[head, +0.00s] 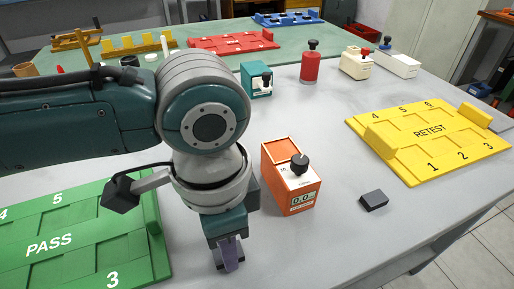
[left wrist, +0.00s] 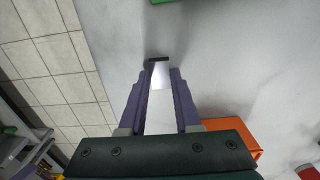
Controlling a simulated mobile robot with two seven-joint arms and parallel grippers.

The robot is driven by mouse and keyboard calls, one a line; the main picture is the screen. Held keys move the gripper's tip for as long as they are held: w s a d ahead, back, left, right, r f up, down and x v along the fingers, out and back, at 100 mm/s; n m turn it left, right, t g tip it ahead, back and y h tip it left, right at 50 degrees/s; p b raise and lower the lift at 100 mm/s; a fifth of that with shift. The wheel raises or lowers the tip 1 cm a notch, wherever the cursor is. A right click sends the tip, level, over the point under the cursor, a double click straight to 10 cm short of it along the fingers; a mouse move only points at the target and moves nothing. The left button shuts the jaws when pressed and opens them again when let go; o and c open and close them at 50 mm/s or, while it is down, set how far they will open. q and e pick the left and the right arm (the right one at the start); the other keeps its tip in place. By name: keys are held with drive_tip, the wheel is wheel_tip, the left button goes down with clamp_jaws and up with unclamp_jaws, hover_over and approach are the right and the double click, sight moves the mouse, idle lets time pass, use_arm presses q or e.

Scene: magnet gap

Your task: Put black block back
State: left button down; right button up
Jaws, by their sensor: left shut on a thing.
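A black block (head: 374,200) lies flat on the grey table, right of the orange meter and in front of the yellow RETEST tray (head: 412,146). My left gripper (head: 229,258) points down over the table between the green PASS tray (head: 62,245) and the orange meter (head: 291,177). It is shut on a small piece, apart from the black block. In the left wrist view, a bright pale patch with a thin dark bar (left wrist: 158,60) shows between the purple fingertips (left wrist: 160,82); its full shape is unclear. My right gripper is not in view.
The orange meter has a black knob and stands close to my left wrist. A teal device (head: 256,80), a red bottle-like object (head: 310,63) and white devices (head: 355,64) stand farther back. The table's front right area is clear up to its edge.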

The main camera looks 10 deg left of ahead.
use_arm(q)
drive_tip(key=shift+f, duration=0.1)
drive_tip(key=c, duration=0.6)
unclamp_jaws()
wheel_tip(320, 180, up, 12)
drive_tip(key=p, duration=0.4)
drive_tip(key=s+d+f+n+t+h, duration=0.1)
drive_tip(key=s+d+n+h, duration=0.1)
drive_tip(key=s+d+h, duration=0.25)
drive_tip(key=s+a+n+t+y, duration=0.1)
drive_tip(key=s+a+n, duration=0.1)
drive_tip(key=a, duration=0.2)
drive_tip(key=s+a+f+n+y, duration=0.1)
drive_tip(key=s+a+n+y, duration=0.1)
drive_tip(key=a, duration=0.3)
drive_tip(key=s+a+n+t+y, duration=0.1)
drive_tip(key=s+a+n, duration=0.2)
drive_tip(key=a, duration=0.2)
drive_tip(key=shift+s+f+t, duration=0.15)
drive_tip(key=shift+s+t, duration=0.15)
drive_tip(key=shift+s, duration=0.05)
